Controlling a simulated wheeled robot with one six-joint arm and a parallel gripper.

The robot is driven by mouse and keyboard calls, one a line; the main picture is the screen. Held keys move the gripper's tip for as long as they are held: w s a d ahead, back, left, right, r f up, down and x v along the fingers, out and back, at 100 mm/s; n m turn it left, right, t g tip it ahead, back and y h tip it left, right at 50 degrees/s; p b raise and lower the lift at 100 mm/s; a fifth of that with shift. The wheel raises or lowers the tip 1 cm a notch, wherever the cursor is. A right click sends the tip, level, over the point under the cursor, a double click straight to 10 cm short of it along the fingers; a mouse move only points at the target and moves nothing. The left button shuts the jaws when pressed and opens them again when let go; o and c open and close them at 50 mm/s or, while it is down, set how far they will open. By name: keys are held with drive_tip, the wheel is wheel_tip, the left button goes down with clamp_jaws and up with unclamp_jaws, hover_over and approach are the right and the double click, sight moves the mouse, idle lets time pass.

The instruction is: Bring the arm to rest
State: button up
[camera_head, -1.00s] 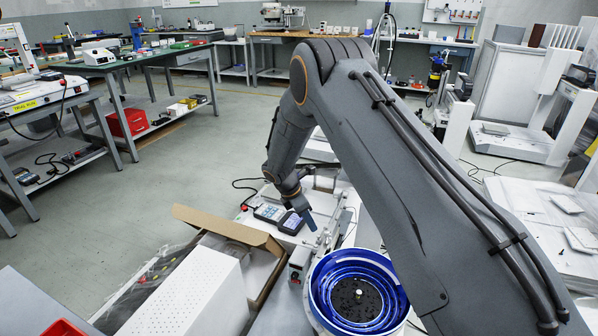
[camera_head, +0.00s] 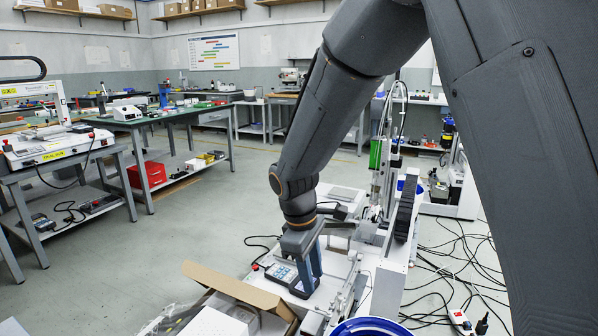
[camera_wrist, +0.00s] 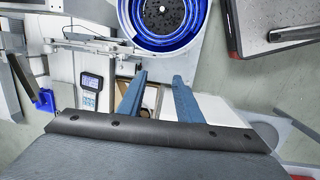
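My arm comes down from the upper right in the head view. My gripper (camera_head: 314,284) points down beside the gantry machine (camera_head: 390,285), near a keypad unit (camera_head: 281,273). In the wrist view, my gripper (camera_wrist: 160,78) has its two blue fingers well apart, with nothing held between them. Past the fingers a box opening with brown edges shows. The keypad unit (camera_wrist: 90,88) is to the left of the fingers. Part of the machine behind my arm is hidden.
A blue feeder bowl (camera_head: 370,327) stands at the bottom, also in the wrist view (camera_wrist: 150,38). An open cardboard box (camera_head: 232,284) lies left of my gripper. Cables (camera_head: 440,265) cross the floor at right. A green-topped bench (camera_head: 150,121) stands at left; the floor between is clear.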

drive_tip(key=s+d+r+m+y, duration=0.1)
drive_tip(key=s+r+m, duration=0.25)
drive_tip(key=s, duration=0.85)
drive_tip(key=s+d+r+m+y, duration=0.1)
drive_tip(key=s+r+m, duration=0.25)
drive_tip(key=s, duration=0.85)
drive_tip(key=d+r+m+p, duration=0.5)
drive_tip(key=d+r+p, duration=0.9)
drive_tip(key=r+p, duration=0.4)
drive_tip(key=p, duration=0.5)
drive_tip(key=shift+s+d+m+g+p, duration=0.2)
drive_tip(key=shift+m+g+p, duration=0.1)
drive_tip(key=shift+m+p, duration=0.1)
